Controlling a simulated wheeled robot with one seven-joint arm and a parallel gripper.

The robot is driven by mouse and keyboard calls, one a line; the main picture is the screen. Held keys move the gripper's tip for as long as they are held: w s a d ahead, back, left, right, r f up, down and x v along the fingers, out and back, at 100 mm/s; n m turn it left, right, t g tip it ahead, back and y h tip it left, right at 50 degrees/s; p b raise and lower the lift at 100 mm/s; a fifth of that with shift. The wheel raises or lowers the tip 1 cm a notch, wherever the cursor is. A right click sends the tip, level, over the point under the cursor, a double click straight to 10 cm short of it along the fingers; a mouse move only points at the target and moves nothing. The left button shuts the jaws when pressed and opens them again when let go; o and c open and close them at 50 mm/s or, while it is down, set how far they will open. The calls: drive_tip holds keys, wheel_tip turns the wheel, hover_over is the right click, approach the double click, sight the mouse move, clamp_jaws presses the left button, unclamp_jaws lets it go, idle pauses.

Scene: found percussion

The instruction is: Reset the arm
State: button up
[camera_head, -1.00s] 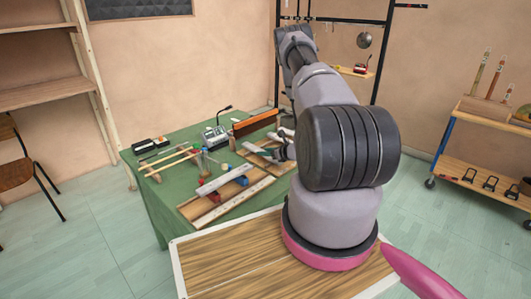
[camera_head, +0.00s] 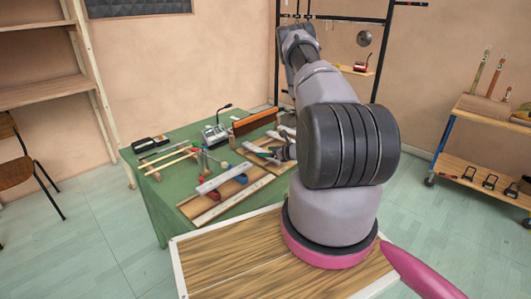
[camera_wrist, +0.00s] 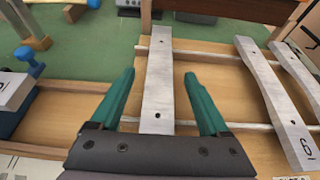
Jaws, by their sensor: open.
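My gripper (camera_wrist: 158,100) is open and empty in the wrist view. I cannot tell how far above the bar the fingers are. In the head view my arm reaches over the green table (camera_head: 180,225), and the gripper (camera_head: 262,154) is small and partly hidden by the arm there.
More grey bars (camera_wrist: 272,85) lie to the right, one marked with a number. A blue object (camera_wrist: 28,58) is at the left. Mallets (camera_head: 168,158), a grey device (camera_head: 215,134) and an orange-brown board (camera_head: 255,122) are on the table. Shelves stand around it.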

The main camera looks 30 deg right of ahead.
drive_tip(key=v, duration=0.9)
drive_tip(key=shift+s+r, duration=0.15)
drive_tip(key=shift+r, duration=0.1)
